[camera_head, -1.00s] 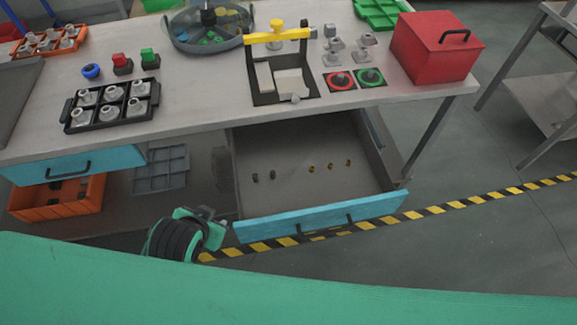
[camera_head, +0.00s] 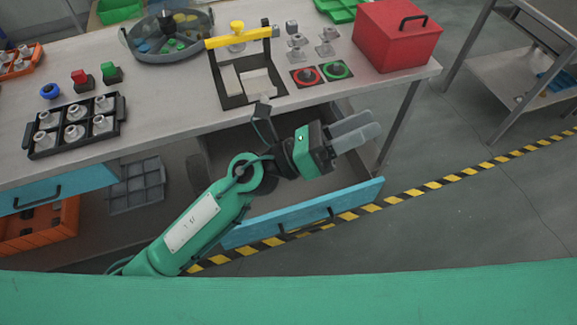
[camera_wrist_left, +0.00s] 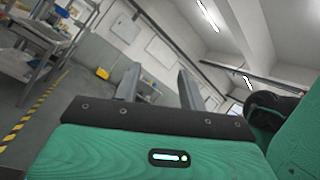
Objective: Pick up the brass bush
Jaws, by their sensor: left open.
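The drawer (camera_head: 345,198) under the bench stands open, with a light blue front. No brass bush shows now; my left arm covers much of the drawer's inside, where small brass-coloured and dark pieces lay earlier. My left gripper (camera_head: 374,125) is over the right part of the drawer, its fingers pointing right. It is open and holds nothing visible. In the left wrist view, its two fingers (camera_wrist_left: 158,86) stand apart with only the room behind them. My right gripper is in neither view.
The bench top above the drawer holds a black tray of metal parts (camera_head: 74,132), a round grey tank (camera_head: 133,48), a yellow-handled fixture (camera_head: 240,88), red and green rings (camera_head: 305,76) and a red box (camera_head: 397,42). Striped tape (camera_head: 440,183) crosses the open floor to the right.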

